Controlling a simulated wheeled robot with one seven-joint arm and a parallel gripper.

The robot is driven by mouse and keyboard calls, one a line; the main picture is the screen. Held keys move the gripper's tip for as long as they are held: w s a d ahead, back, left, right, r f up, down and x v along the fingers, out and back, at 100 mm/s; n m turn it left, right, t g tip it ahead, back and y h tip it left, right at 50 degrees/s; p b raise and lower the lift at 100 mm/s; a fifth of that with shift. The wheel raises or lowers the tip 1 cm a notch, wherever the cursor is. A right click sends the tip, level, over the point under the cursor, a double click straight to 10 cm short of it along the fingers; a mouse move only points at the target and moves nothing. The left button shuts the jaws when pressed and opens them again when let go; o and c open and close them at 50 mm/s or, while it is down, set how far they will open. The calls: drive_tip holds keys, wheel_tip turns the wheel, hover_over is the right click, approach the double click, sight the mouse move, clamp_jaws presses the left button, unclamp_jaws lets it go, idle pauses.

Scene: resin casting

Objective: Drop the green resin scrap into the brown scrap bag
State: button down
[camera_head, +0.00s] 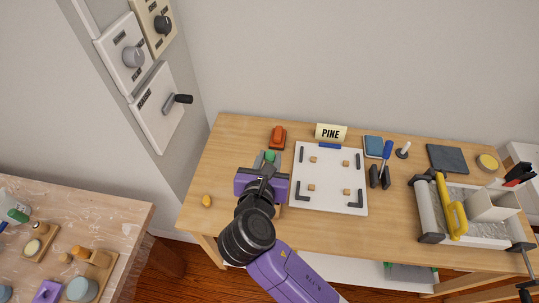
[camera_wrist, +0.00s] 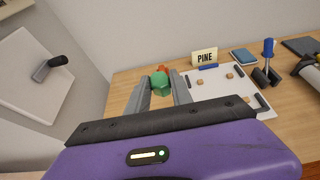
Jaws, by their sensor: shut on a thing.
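The green resin scrap (camera_wrist: 160,84) is between the two grey fingers of my gripper (camera_wrist: 158,88) in the wrist view. In the head view a bit of the scrap (camera_head: 270,156) shows just past the purple body of my gripper (camera_head: 266,166). My gripper is shut on the scrap, over the left part of the wooden table. I cannot tell its exact height above the table. I see no brown scrap bag in either view.
A white board (camera_head: 328,178) with small wooden blocks lies right of my gripper, behind it a PINE sign (camera_head: 331,132). An orange-red object (camera_head: 278,137) stands beyond my gripper. A grey-and-yellow machine (camera_head: 458,212) fills the right side. A second bench (camera_head: 90,205) stands lower left.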

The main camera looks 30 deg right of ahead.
drive_tip(key=shift+s+f, duration=0.1)
drive_tip(key=shift+f, duration=0.1)
wheel_tip(320, 180, down, 6)
drive_tip(key=b, duration=0.7)
drive_tip(key=shift+r, duration=0.1)
drive_tip(key=shift+r, duration=0.1)
drive_tip(key=c, duration=1.1)
unclamp_jaws()
drive_tip(key=shift+o, duration=0.2)
drive_tip(key=v, duration=0.7)
drive_tip(key=shift+s+a, duration=0.2)
drive_tip(key=shift+s, duration=0.1)
drive_tip(key=shift+r, duration=0.1)
